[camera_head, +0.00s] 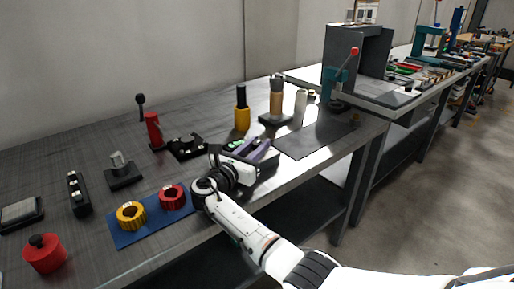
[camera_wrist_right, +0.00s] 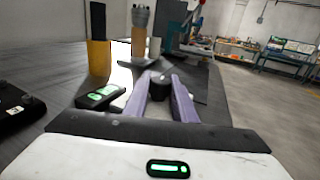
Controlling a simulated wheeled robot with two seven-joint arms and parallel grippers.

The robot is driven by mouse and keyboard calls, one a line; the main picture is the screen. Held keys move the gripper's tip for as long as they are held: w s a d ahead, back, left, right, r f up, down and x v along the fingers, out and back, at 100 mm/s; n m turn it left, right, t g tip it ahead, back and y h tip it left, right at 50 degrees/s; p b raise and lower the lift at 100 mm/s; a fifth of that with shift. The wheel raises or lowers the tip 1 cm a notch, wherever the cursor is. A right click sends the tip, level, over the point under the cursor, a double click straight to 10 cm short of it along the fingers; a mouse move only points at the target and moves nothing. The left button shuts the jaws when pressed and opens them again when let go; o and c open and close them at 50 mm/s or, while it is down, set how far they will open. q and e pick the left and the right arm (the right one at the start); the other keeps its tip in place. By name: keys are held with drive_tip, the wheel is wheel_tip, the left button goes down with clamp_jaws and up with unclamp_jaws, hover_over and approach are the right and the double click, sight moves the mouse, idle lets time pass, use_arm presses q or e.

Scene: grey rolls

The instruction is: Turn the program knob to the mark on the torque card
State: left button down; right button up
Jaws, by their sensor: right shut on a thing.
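My right gripper (camera_head: 258,151) reaches over the bench from the front. Its two purple fingers (camera_wrist_right: 164,98) are shut on a black round knob (camera_wrist_right: 158,86), which shows between the fingertips in the right wrist view. The knob's pointer and any mark around it are too small or hidden to read. A dark unit with green lit displays (camera_wrist_right: 101,96) lies just left of the fingers; in the head view its displays (camera_head: 236,145) show beside the gripper. I cannot make out a torque card for sure. My left gripper is out of view.
A yellow and black cylinder (camera_head: 242,117) and a tan cylinder (camera_head: 277,104) stand behind the gripper. A blue mat (camera_head: 152,229) with yellow and red rings (camera_head: 172,197) lies to its left. A dark flat mat (camera_head: 312,140) lies clear to the right, before the bench edge.

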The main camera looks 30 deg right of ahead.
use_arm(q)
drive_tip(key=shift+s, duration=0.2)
use_arm(e)
drive_tip(key=o, duration=1.1)
drive_tip(key=shift+c, duration=0.2)
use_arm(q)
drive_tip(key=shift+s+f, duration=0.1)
use_arm(e)
drive_tip(key=v, duration=0.7)
drive_tip(key=shift+s+a+p, duration=0.15)
drive_tip(key=shift+a+p, duration=0.05)
drive_tip(key=shift+p, duration=0.15)
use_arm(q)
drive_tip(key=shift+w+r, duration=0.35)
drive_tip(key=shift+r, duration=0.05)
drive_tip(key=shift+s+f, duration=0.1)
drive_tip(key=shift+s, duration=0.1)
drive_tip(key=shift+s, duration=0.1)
